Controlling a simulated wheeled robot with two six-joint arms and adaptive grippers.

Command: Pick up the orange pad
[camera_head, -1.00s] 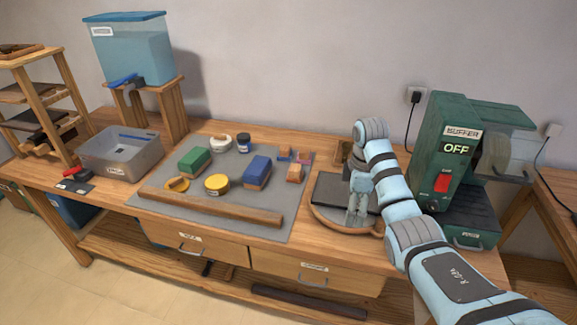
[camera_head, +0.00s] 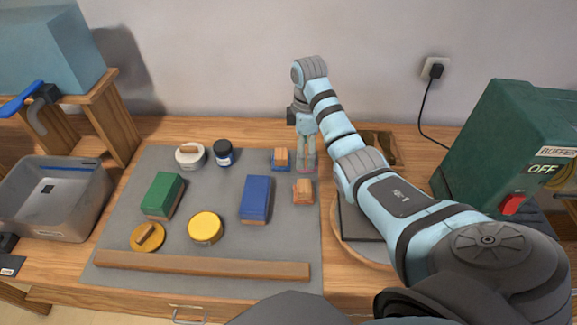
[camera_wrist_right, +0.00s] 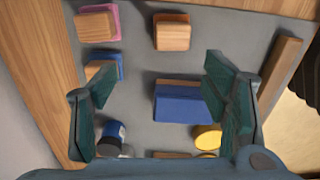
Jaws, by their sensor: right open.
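The orange pad (camera_head: 303,191) is a small pad with a wooden block on top, lying on the grey mat near its right edge. It also shows in the right wrist view (camera_wrist_right: 173,34), at the top centre, with a thin orange edge. My right gripper (camera_head: 306,166) points down above the mat, just behind the orange pad, and partly covers a pink pad. In the right wrist view its two green fingers (camera_wrist_right: 160,78) are wide apart with nothing held between them. The orange pad lies beyond the fingertips, apart from them. My left gripper is out of view.
The blue pad (camera_head: 281,159) and pink pad (camera_wrist_right: 96,24) lie close by. A blue block (camera_head: 256,197), green block (camera_head: 163,194), yellow tin (camera_head: 205,227) and dark jar (camera_head: 222,153) share the mat (camera_head: 130,232). A wooden strip (camera_head: 200,265) runs along the front.

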